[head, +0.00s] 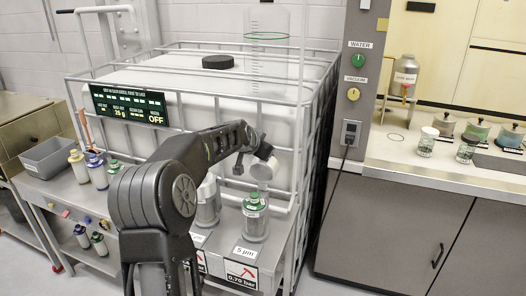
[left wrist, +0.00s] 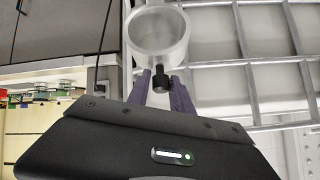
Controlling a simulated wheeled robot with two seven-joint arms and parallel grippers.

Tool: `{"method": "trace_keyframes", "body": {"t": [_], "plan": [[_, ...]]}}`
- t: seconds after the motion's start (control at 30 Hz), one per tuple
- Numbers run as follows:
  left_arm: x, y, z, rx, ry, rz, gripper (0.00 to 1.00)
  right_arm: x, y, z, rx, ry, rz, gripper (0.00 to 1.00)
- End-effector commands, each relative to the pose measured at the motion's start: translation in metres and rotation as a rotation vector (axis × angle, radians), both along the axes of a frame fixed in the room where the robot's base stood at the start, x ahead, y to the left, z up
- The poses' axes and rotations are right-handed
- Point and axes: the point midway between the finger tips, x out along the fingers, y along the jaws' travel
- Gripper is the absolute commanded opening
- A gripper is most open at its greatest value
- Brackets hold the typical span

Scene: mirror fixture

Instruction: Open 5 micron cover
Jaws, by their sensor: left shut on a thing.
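The 5 µm housing (head: 255,222) stands on the metal bench behind a "5 µm" label (head: 245,251), with a green top part showing. A pale, translucent round cover (head: 264,169) is just above it, apparently apart from the green top. In the left wrist view the cover (left wrist: 158,32) is a hollow ring-like cup with a black knob (left wrist: 161,77). My left gripper (head: 246,165) is shut on that knob; its purple fingers (left wrist: 161,86) sit on either side. My right gripper is not in view.
A second housing (head: 208,206) stands close to the left, partly behind my arm. The caged white tank (head: 185,82) is right behind. Small bottles (head: 97,170) and a grey bin (head: 52,157) are at left. A counter with jars (head: 444,124) is at right.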

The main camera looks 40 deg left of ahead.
Motion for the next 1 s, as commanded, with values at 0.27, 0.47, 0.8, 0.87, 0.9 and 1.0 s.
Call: {"method": "trace_keyframes", "body": {"t": [0.27, 0.47, 0.8, 0.87, 0.9, 1.0], "plan": [[0.0, 0.004, 0.005, 0.009, -0.01, 0.006, 0.43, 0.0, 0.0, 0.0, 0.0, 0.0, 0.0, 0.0], [0.0, 0.002, 0.003, 0.006, -0.006, 0.003, 0.43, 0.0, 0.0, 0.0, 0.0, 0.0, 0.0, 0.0], [-0.023, -0.005, 0.02, 0.006, -0.009, 0.004, 0.43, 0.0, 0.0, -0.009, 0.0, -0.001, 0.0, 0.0], [-0.03, -0.008, 0.027, 0.008, -0.009, 0.004, 0.43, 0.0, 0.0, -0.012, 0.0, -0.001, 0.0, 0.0], [-0.035, -0.01, 0.031, 0.008, -0.009, 0.003, 0.43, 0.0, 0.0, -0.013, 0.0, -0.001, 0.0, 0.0], [-0.048, -0.013, 0.04, 0.007, -0.011, 0.004, 0.43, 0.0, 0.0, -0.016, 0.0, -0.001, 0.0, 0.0]]}}
